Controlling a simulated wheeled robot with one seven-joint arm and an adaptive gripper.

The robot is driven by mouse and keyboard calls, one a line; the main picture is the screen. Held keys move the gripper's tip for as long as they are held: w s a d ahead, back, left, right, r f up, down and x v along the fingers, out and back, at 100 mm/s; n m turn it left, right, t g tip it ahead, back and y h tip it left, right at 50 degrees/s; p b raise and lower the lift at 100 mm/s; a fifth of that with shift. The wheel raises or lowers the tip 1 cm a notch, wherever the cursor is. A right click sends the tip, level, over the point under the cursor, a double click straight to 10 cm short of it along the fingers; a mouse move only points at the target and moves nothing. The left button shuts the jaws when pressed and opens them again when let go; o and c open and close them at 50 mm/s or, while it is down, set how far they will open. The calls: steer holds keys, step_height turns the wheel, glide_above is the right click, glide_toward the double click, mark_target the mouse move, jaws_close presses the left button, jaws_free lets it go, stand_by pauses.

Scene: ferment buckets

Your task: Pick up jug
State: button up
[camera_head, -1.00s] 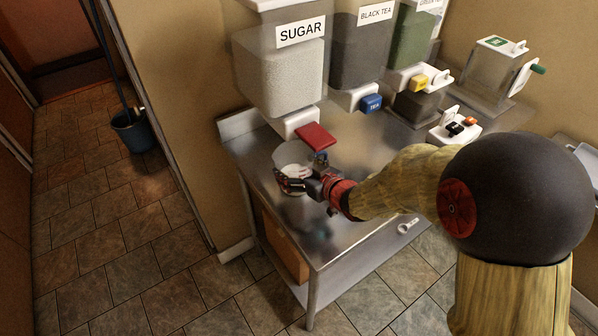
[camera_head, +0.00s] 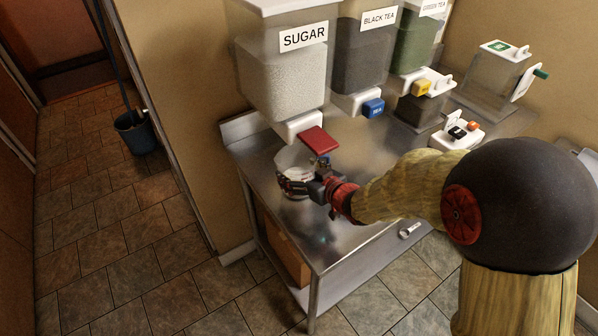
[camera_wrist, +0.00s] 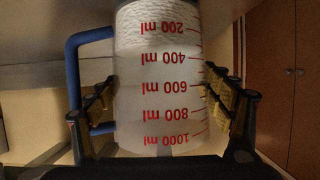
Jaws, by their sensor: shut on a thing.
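The jug (camera_wrist: 160,90) is a clear measuring jug with red millilitre marks and a blue handle (camera_wrist: 75,75), and it holds white granular stuff. In the wrist view it fills the middle, upside down in the picture, between the yellow-padded fingers of my gripper (camera_wrist: 160,105). In the head view the jug (camera_head: 295,163) is on or just above the steel counter, under the sugar dispenser's red lever. My gripper (camera_head: 300,186) is shut on the jug's body from the near side. The fingers and wrist hide part of the jug. I cannot tell whether its base touches the counter.
The sugar dispenser (camera_head: 285,80) with its red lever (camera_head: 319,141) hangs close above the jug. The black tea dispenser (camera_head: 362,60) is to its right. The steel counter (camera_head: 345,240) is clear toward its front. A blue bucket (camera_head: 135,132) stands on the floor at left.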

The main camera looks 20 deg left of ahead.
steer(key=shift+r, duration=0.65)
step_height(320, 180, up, 2)
steer(key=shift+r+p, duration=0.25)
steer(key=shift+p, duration=0.65)
steer(key=s+d+p, duration=0.3)
steer(key=s+d, duration=0.8)
steer(key=d, duration=0.3)
steer(key=shift+s+f, duration=0.25)
steer(key=shift+f, duration=0.05)
